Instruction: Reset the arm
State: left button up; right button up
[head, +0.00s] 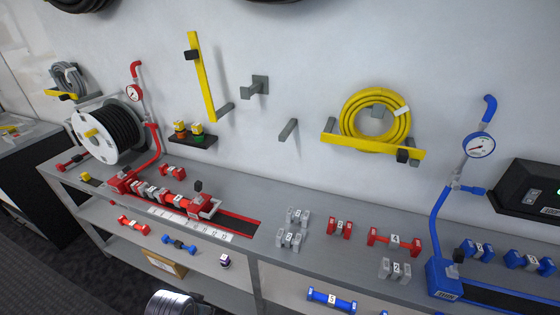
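A yellow bar (201,77) with a black block stands nearly upright on the wall, above a grey peg (222,113). A second yellow bar (345,143) lies nearly level across the lower part of a coiled yellow hose (355,107) and has a black block at its right end. I cannot tell from the picture whether either bar is the task's arm. A shiny silver rounded part, likely mine, shows at the bottom edge. No gripper fingers show in the view.
A long grey bench (262,198) runs below the wall. It holds a black hose reel (101,135), a red gauge assembly (135,92), a blue gauge assembly (438,225) and several numbered red, grey and blue fittings. More fittings lie on the lower shelf (208,259).

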pick_arm(q)
jog(key=s+f+g, duration=0.1)
jog(key=s+f, duration=0.2)
jog(key=f, duration=1.2)
jog(key=s+f, duration=0.2)
jog(key=f, duration=1.3)
jog(key=s+a+f, duration=0.2)
jog(key=s+f, duration=0.6)
jog(key=s, duration=0.2)
jog(key=s+a+f+g, duration=0.1)
jog(key=s+a+f, duration=0.1)
jog(key=s+f, duration=0.7)
jog(key=shift+s+a, duration=0.15)
jog(key=shift+s, duration=1)
jog(key=shift+r, duration=0.1)
